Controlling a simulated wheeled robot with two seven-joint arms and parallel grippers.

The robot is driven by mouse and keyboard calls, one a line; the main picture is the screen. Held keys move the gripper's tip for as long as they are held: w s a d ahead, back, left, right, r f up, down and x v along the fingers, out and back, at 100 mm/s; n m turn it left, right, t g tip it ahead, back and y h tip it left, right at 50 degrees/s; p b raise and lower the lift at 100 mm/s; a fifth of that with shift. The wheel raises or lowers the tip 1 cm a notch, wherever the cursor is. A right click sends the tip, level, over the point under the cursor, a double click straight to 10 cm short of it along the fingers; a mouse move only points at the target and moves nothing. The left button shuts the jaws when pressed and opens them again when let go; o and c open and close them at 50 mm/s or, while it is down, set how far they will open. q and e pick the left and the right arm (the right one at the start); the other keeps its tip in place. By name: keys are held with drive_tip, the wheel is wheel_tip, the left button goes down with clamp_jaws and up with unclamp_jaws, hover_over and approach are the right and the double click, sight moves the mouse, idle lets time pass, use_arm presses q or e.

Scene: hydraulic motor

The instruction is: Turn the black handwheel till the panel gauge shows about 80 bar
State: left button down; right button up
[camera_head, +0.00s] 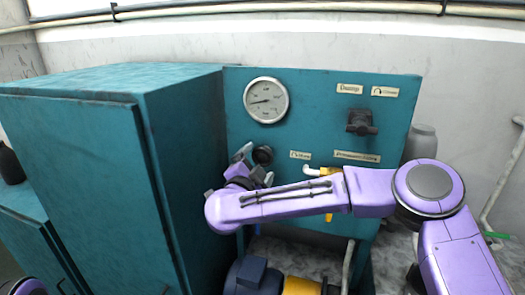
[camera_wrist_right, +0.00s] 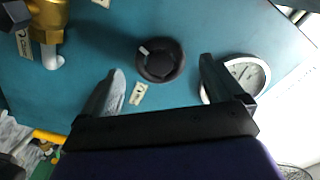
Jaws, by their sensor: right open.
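The black handwheel (camera_head: 263,155) sits on the teal panel (camera_head: 310,100), below the round panel gauge (camera_head: 266,100). The gauge needle points to the left; its numbers are too small to read. In the right wrist view the handwheel (camera_wrist_right: 160,60) is a round black knob with a pale mark at its upper left. My right gripper (camera_head: 255,164) is open at the handwheel. The gauge (camera_wrist_right: 242,76) is partly behind the right finger. My left gripper is not in view.
A tall teal cabinet (camera_head: 75,150) stands close on the left. A black valve handle (camera_head: 361,122) sticks out at the panel's upper right. A brass fitting (camera_wrist_right: 48,25) with a white lever shows in the right wrist view. A motor with a yellow part (camera_head: 303,286) is below.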

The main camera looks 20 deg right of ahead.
sight(261, 158)
drive_tip(key=p+x, duration=0.1)
drive_tip(key=x, duration=0.3)
drive_tip(key=shift+w+d, duration=0.2)
drive_tip(key=shift+d, duration=0.1)
drive_tip(key=c, duration=1)
drive_tip(key=shift+f+m+b, duration=0.25)
drive_tip(key=shift+m+b, duration=0.15)
drive_tip(key=shift+b, duration=0.15)
drive_tip(key=m+b, duration=0.6)
drive_tip(key=b, duration=0.2)
drive_tip(key=shift+a+f, duration=0.1)
drive_tip(key=shift+f, duration=0.05)
drive_tip(key=m+b, duration=0.3)
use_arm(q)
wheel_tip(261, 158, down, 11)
use_arm(e)
drive_tip(key=shift+r+m, duration=0.25)
drive_tip(key=shift+m, duration=0.15)
use_arm(q)
drive_tip(key=shift+b, duration=0.3)
use_arm(e)
drive_tip(key=shift+r, duration=0.1)
drive_tip(key=o, duration=1)
